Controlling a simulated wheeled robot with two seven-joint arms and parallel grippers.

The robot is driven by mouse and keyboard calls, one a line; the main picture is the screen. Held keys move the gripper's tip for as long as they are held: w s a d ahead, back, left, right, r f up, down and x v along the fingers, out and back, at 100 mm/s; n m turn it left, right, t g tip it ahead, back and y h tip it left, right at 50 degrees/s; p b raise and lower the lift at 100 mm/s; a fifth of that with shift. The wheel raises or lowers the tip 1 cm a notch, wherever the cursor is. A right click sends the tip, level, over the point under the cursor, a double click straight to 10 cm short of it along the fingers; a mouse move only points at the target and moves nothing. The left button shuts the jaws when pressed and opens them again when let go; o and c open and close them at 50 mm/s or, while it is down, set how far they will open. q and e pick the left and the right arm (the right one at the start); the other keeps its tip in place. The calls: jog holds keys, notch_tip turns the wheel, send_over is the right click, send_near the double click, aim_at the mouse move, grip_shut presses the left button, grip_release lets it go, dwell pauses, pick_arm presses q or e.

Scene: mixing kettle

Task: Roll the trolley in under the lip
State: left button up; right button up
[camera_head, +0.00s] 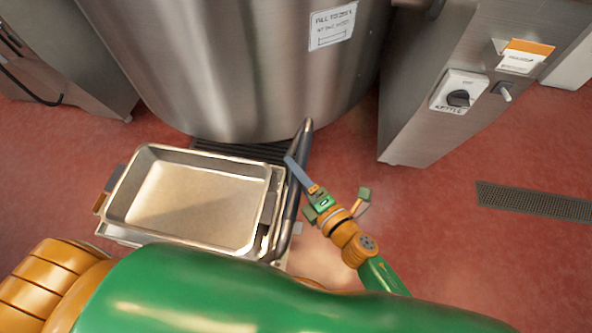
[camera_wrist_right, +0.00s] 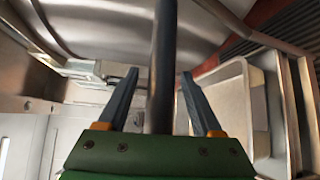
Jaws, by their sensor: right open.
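The trolley (camera_head: 118,235) stands at centre left in the head view, bearing a shallow rectangular metal pan (camera_head: 185,205) that looks empty. A dark bar handle (camera_head: 306,135) rises along its right side. Behind it is the big steel kettle (camera_head: 235,60); its lip is not clearly seen. My right gripper (camera_head: 290,161) is at the bar. In the right wrist view its open fingers lie either side of the bar (camera_wrist_right: 162,50), with gaps showing; the pan (camera_wrist_right: 232,95) is to the right. My left gripper cannot be made out.
A steel control cabinet (camera_head: 425,95) with a knob stands right of the kettle. A dark floor grate (camera_head: 240,149) lies at the kettle's foot behind the pan. Another grate (camera_head: 535,201) is at the right. Red floor is clear between cabinet and trolley. Another steel unit (camera_head: 65,60) stands at far left.

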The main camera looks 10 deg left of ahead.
jog(key=v, duration=0.7)
